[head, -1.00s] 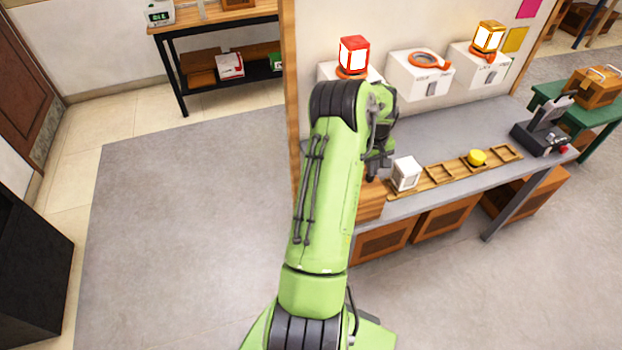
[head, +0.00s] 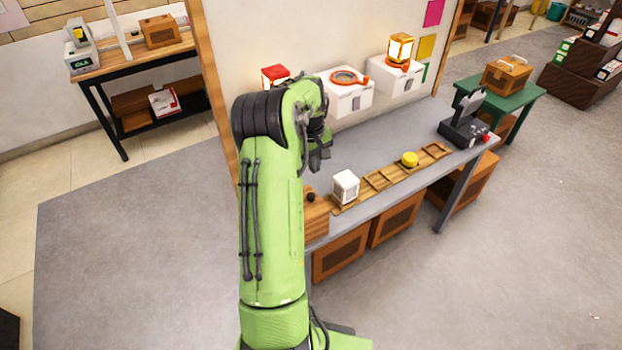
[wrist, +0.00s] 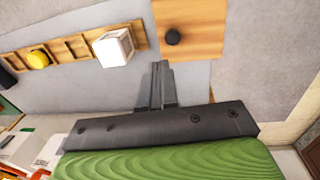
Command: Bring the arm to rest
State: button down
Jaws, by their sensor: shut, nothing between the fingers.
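My gripper (head: 318,162) hangs at the end of my folded green arm in the head view, above the grey workbench (head: 365,140). In the wrist view my gripper (wrist: 161,64) shows its two fingers together, with nothing between them. The fingertips point toward the gap between a white cube (wrist: 115,47) and a wooden box with a black knob (wrist: 190,25). They look apart from both. Part of the gripper is hidden behind my arm in the head view.
On the bench are the white cube (head: 345,187), a wooden rack (head: 375,180) with a yellow piece (head: 409,159), and a black device (head: 463,130). White wall units (head: 347,95) hang behind, one under a lit amber lantern (head: 401,47). Open floor lies left and right.

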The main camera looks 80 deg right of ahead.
jog(key=r, duration=0.4)
jog(key=shift+w+r, duration=0.1)
jog(key=shift+w, duration=0.3)
jog(key=shift+w, duration=0.1)
